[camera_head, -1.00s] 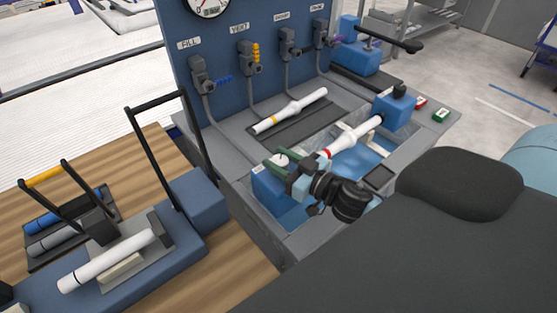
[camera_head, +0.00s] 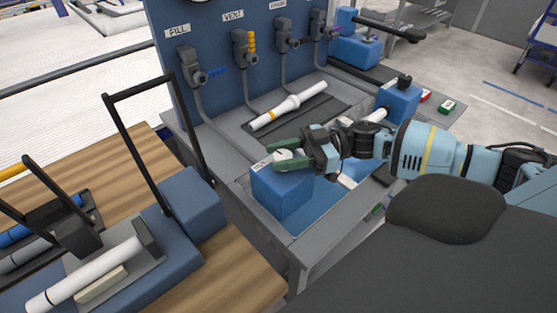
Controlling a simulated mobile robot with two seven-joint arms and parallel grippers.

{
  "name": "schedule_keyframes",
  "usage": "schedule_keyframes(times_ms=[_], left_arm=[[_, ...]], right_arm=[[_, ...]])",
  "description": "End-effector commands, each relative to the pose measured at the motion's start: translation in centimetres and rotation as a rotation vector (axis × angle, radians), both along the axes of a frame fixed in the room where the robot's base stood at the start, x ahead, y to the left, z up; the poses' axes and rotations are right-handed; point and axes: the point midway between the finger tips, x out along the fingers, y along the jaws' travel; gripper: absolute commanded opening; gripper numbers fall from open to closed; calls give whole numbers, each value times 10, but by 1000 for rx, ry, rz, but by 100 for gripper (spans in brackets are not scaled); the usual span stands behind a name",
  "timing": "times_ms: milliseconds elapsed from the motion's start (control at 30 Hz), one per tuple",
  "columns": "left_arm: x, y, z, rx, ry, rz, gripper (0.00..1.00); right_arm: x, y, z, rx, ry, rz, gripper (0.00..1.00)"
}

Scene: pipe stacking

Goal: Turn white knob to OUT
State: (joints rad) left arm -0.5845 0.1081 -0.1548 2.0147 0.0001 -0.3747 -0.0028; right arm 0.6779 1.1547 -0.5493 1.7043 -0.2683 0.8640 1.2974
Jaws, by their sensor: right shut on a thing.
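The white knob (camera_head: 285,155) sits on top of the near blue block (camera_head: 283,192) at the left end of the sunken basin. My right gripper (camera_head: 287,155) reaches in from the right, and its green fingers are shut on the knob, one on each side. A small white label (camera_head: 261,164) lies on the block top beside the knob, too small to read. The knob's pointing direction cannot be made out. My left gripper is not in view.
A white pipe (camera_head: 289,106) lies on a dark mat behind the basin. My right arm partly hides another pipe and the basin. A far blue block (camera_head: 398,102) stands at the basin's right end. A panel (camera_head: 215,30) with labelled valves rises behind. A fixture holds a white pipe (camera_head: 86,274) at left.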

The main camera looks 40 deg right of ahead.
Motion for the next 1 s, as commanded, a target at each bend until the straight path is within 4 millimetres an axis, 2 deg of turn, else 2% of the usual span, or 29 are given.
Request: schedule_keyframes(times_ms=[33,100,433,1000], left_arm=[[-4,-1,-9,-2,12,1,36],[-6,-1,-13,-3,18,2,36],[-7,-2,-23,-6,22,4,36],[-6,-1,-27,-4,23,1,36]], right_arm=[[2,-1,-3,0,-2,34,16],[2,0,-3,1,-3,83,16],[1,0,-1,1,-1,242,16],[0,1,0,3,0,291,16]])
